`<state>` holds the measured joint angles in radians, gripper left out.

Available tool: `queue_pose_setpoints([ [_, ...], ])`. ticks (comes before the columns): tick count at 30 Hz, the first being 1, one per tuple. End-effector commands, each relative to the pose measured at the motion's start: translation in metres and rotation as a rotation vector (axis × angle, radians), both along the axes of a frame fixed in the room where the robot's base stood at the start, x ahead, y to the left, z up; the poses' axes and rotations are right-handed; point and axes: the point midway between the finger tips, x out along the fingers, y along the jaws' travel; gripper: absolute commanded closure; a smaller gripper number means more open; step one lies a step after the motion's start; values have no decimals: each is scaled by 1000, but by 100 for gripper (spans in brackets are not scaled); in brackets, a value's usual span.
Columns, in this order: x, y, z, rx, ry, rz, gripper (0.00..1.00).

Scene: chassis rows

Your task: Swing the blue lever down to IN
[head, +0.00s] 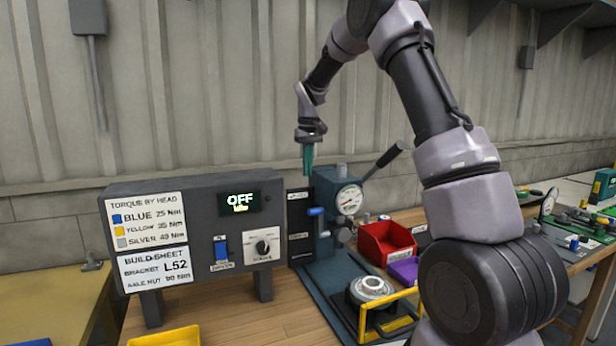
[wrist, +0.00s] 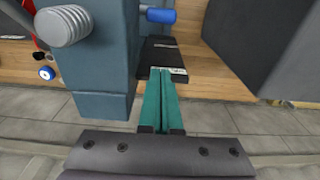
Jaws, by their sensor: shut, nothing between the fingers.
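The blue lever (head: 315,211) is a short blue knob sticking out beside a dark upright plate (head: 298,222) with small labels, left of the teal-grey press. The labels are too small to read. In the wrist view the blue lever (wrist: 161,16) shows at the top, beyond the fingertips and beside the dark plate (wrist: 160,58). My gripper (head: 308,172) points down with its teal fingers above the lever, near the top of the plate. In the wrist view my gripper (wrist: 161,72) has its two fingers together, with nothing between them. A gap shows between fingertips and lever.
The press (head: 326,190) with its dial gauge (head: 349,200) stands close on the right. A grey control box (head: 190,225) with an OFF display stands on the left. A red bin (head: 386,243) and a yellow-handled fixture (head: 388,307) are on the bench to the right.

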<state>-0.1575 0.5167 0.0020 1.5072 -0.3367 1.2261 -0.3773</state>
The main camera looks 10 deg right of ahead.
Motion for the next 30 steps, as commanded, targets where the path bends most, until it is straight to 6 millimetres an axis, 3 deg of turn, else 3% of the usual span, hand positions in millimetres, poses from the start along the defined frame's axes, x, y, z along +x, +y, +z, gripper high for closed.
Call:
queue_pose_setpoints([
  [12,3,1,-86,1,2,-1,100],
  [18,-24,-5,-92,0,2,-1,100],
  [30,-32,-6,-94,1,0,-2,100],
])
